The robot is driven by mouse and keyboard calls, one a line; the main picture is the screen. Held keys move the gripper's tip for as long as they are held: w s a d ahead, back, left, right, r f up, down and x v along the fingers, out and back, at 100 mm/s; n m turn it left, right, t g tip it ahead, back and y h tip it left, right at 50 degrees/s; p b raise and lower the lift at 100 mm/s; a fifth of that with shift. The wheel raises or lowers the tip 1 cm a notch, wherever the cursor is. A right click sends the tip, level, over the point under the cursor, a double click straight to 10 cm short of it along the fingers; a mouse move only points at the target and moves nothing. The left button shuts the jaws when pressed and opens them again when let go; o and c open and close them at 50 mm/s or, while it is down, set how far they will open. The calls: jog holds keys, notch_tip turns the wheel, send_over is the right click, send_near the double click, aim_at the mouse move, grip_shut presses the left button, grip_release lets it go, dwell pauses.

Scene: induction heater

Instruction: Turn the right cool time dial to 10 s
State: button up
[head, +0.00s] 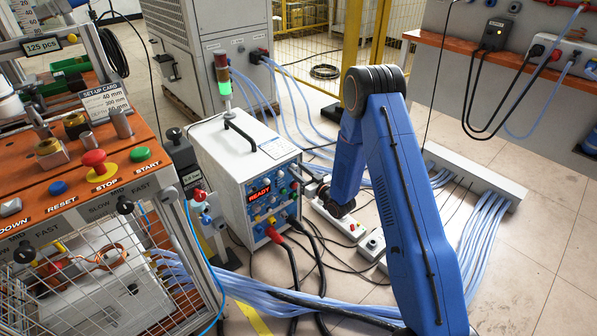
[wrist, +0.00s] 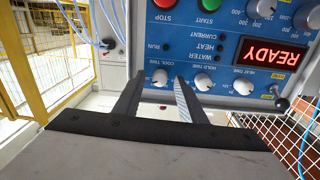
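The induction heater (head: 228,160) is a white box with a blue control panel (head: 272,197). In the wrist view the panel (wrist: 235,50) appears upside down. The cool time dial (wrist: 160,78) is a small white knob, leftmost of three in that view. The hold time dial (wrist: 203,82) and heat time dial (wrist: 243,87) sit beside it. My gripper (wrist: 157,79) is open, with its fingertips on either side of the cool time dial in the picture. I cannot tell whether they touch it. Its pointer setting is too small to read. In the head view the fingers are not clear.
The red READY display (wrist: 271,55) is lit. A black toggle switch (wrist: 281,103) stands out near the heat time dial. Red and black cables (head: 290,260) hang from the heater's front. A white power strip (head: 340,219) lies on the floor near my arm.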

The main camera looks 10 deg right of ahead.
grip_shut()
jog(key=shift+n, duration=0.3)
jog(key=n, duration=0.8)
jog(key=shift+f, duration=0.1)
jog(key=n, duration=0.4)
jog(key=shift+n, duration=0.4)
jog(key=shift+f+n+y, duration=0.1)
jog(key=shift+n+y, duration=0.2)
jog(key=shift+n, duration=2)
